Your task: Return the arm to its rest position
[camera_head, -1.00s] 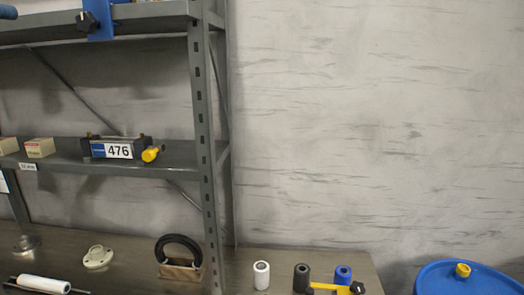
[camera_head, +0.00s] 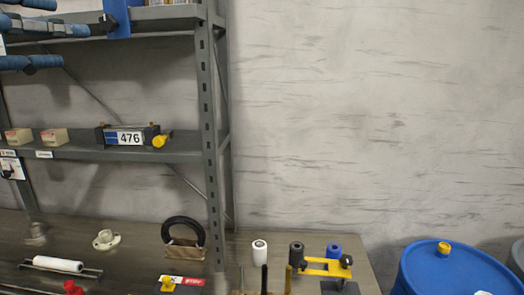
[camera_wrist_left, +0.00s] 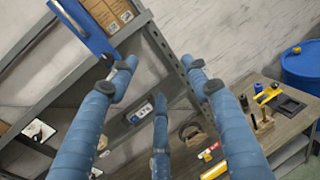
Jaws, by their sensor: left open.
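My left gripper (camera_head: 70,32) comes in at the top left of the head view, in front of the upper shelf. Its blue ribbed fingers with dark tips are spread, with nothing between them. In the left wrist view the gripper (camera_wrist_left: 160,88) shows three blue fingers apart, the shelf and bench behind them. The rest of the left arm is out of the head view. My right gripper is not in view.
A device marked 476 (camera_head: 130,137) sits on the middle shelf. The bench (camera_head: 130,262) below holds several parts. A blue drum (camera_head: 450,275) stands right. The wall area right of the rack is clear.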

